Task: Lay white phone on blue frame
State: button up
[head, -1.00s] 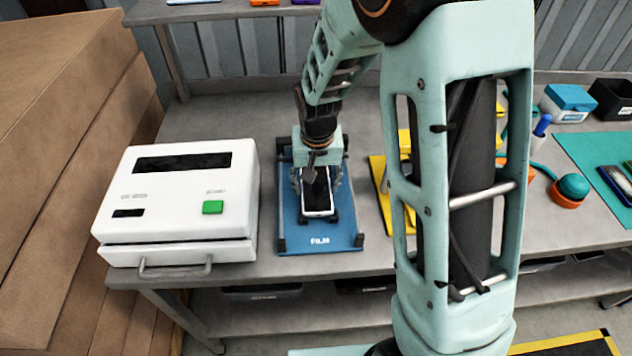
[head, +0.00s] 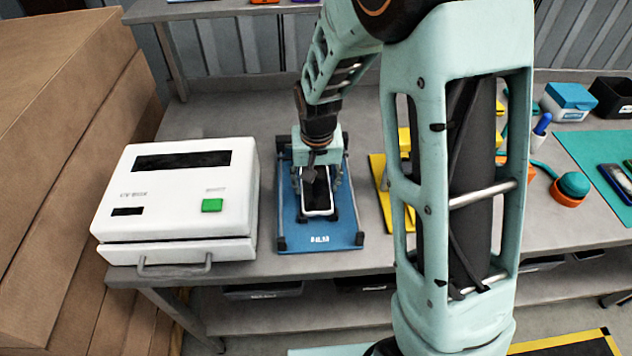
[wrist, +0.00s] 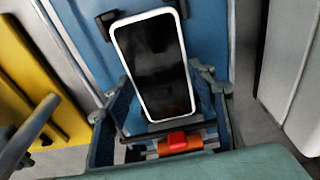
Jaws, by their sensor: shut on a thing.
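The white phone (head: 318,203) has a dark screen facing up. It lies over the blue frame (head: 318,240), lined up along its length. My gripper (head: 320,182) points down over the phone. In the wrist view, the white phone (wrist: 158,62) sits between the two fingers of my gripper (wrist: 163,104), which are shut on its long sides. Blue surface of the blue frame (wrist: 208,32) shows around it. Dark corner blocks stand near the phone's end. Whether the phone touches the frame's bed is hard to tell.
A white box machine (head: 180,205) with a green button stands close left of the frame. A yellow stand (head: 378,175) is just to the right, partly behind my arm. A teal mat (head: 590,160) with phones lies far right. Bare bench shows behind the white machine.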

jog(key=o, duration=1.4)
jog(key=r, duration=0.4)
jog(key=s+r, duration=0.1)
jog(key=r, duration=0.3)
jog(key=s+r, duration=0.1)
jog(key=r, duration=0.3)
jog(key=shift+w, duration=0.1)
